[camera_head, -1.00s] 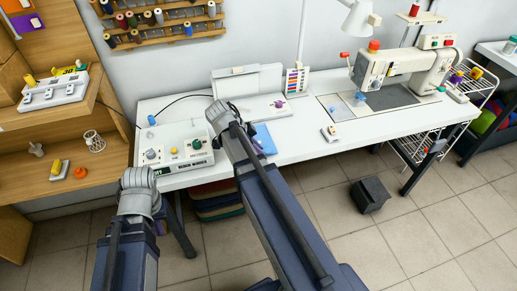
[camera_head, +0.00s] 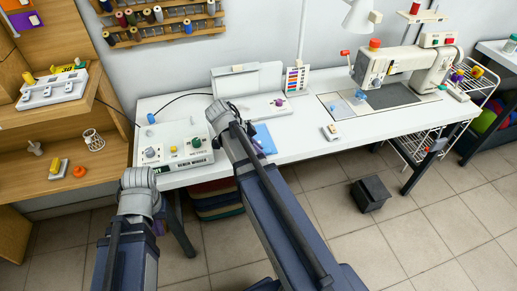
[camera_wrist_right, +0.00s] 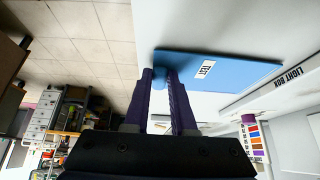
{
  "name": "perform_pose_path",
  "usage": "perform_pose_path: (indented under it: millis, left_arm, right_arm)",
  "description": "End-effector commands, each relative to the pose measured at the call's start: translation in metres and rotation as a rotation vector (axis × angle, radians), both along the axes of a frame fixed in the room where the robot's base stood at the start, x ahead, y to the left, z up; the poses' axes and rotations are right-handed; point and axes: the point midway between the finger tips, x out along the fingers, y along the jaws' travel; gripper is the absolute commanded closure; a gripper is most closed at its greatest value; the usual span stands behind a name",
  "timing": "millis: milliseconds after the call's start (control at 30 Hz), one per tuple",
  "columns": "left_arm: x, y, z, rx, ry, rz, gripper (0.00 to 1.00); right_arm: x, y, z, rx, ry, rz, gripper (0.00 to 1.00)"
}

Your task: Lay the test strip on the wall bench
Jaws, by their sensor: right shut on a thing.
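The blue test strip (camera_wrist_right: 215,70), marked TEST, is a flat board in the right wrist view. It also shows in the head view (camera_head: 265,138), at the front of the white wall bench (camera_head: 300,143). My right gripper (camera_wrist_right: 160,76) is shut on a blue knob-like part at the strip's near end. I cannot tell whether the strip rests on the bench or is just above it. In the head view my right arm hides most of that gripper. My left arm ends at the lower left, near the bench's front left; its fingers are hidden.
A white control box (camera_head: 172,146) with knobs stands left of the strip. The light box (camera_head: 262,106) lies behind it. A small white device (camera_head: 330,132) and a sewing machine (camera_head: 405,68) are to the right. Clear bench lies between strip and device.

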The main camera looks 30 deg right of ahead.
Motion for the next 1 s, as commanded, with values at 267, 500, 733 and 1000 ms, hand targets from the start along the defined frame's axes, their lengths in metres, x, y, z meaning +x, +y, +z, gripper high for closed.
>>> perform_pose_path:
  millis: [267, 500, 733, 1000]
  left_arm:
    - [0.0000, -0.0001, -0.0027, 0.000, 0.000, 0.000, 1.00]
    - [0.0000, -0.0001, -0.0027, 0.000, 0.000, 0.000, 1.00]
    - [0.0000, -0.0001, -0.0027, 0.000, 0.000, 0.000, 1.00]
    - [0.0000, -0.0001, -0.0027, 0.000, 0.000, 0.000, 1.00]
  right_arm:
    - [0.0000, 0.0000, -0.0027, 0.000, 0.000, 0.000, 0.68]
    - [-0.0001, 0.0000, -0.0027, 0.000, 0.000, 0.000, 0.41]
    - [-0.0001, 0.0000, -0.0027, 0.000, 0.000, 0.000, 0.36]
    - [0.0000, 0.0000, -0.0027, 0.000, 0.000, 0.000, 0.05]
